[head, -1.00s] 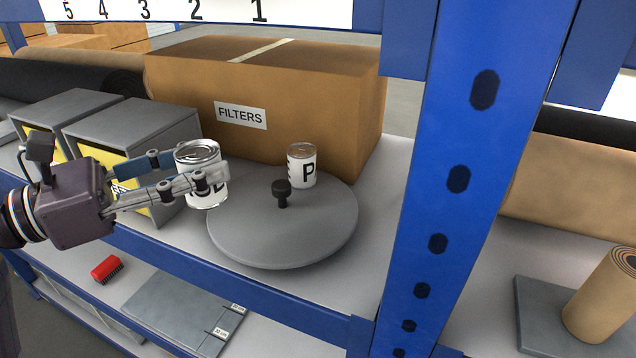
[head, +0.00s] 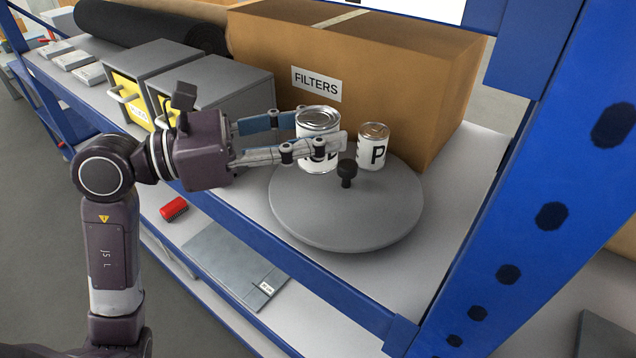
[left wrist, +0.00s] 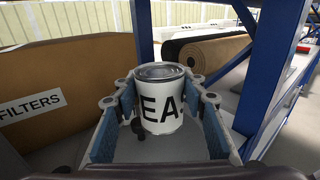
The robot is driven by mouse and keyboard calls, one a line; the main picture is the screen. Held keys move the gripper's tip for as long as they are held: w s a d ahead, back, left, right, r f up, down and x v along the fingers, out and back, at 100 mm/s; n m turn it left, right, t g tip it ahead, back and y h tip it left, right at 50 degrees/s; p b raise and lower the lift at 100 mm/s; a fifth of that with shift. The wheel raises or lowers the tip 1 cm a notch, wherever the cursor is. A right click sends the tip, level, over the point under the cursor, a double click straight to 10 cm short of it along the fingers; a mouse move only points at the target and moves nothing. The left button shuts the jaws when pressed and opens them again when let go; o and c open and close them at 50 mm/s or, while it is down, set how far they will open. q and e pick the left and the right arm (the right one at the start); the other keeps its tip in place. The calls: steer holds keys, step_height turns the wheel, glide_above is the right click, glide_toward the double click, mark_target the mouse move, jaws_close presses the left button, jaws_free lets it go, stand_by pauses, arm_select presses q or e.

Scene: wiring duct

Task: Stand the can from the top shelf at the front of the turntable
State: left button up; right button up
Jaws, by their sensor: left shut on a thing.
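My left gripper (head: 335,133) is shut on a white can (head: 318,122) with a silver lid and black letters. The can is upright. In the left wrist view the can (left wrist: 160,95) shows "EA" between the finger pads. The grey round turntable (head: 345,220) lies on the shelf, with a black knob (head: 347,172) at its middle. The held can is over the turntable's back left part; I cannot tell whether it touches the plate. A smaller white can (head: 373,148) marked "P" stands on the turntable's back side, right of the held can. My right gripper is not in view.
A large brown FILTERS box (head: 400,75) stands right behind the turntable. Grey bins (head: 215,85) with yellow fronts are to the left. A blue post (head: 540,200) rises at right. The turntable's front part is clear. A red brush-like item (head: 174,208) lies on the lower shelf.

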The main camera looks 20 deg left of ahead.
arm_select(q)
step_height(320, 180, down, 10)
steer(key=shift+r+p, duration=0.1)
steer(key=shift+p, duration=0.5)
steer(key=shift+f, duration=0.35)
steer(key=shift+f, duration=0.15)
steer(key=o, duration=1.3)
